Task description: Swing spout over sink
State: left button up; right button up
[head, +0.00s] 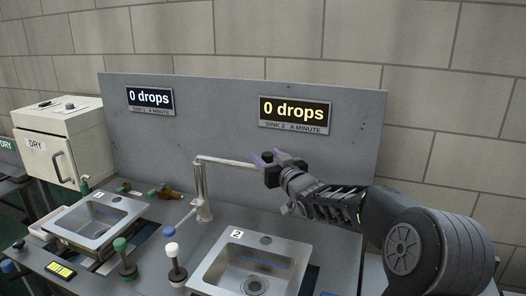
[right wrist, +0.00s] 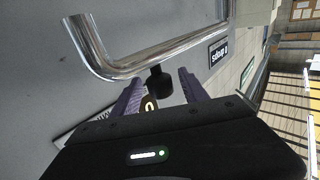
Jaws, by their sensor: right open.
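The chrome spout (head: 228,162) rises from a post on the counter between the two sinks. Its upper arm runs to the right in front of the grey back panel. Sink 2 (head: 225,265) is the steel basin at the front, with a drain inside. My right gripper (head: 263,158) is open at the free right end of the spout, whose tip is partly hidden there. In the right wrist view the bent chrome spout (right wrist: 150,58) crosses ahead of the purple fingers (right wrist: 157,90). A dark cylindrical piece shows between them; contact cannot be told. My left gripper is not in view.
Sink 1 (head: 75,236) lies to the left, near a white DRY cabinet (head: 62,140). A blue-ended lever (head: 170,230), a white-topped knob (head: 172,250) and a green-topped knob (head: 120,244) stand between the sinks. Both signs on the back panel (head: 215,110) read 0 drops.

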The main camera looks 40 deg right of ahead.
jog(key=w, duration=0.2)
jog(key=shift+w+d, duration=0.25)
jog(key=shift+w, duration=0.15)
jog(key=shift+c, duration=0.5)
grip_shut()
dwell(0.7)
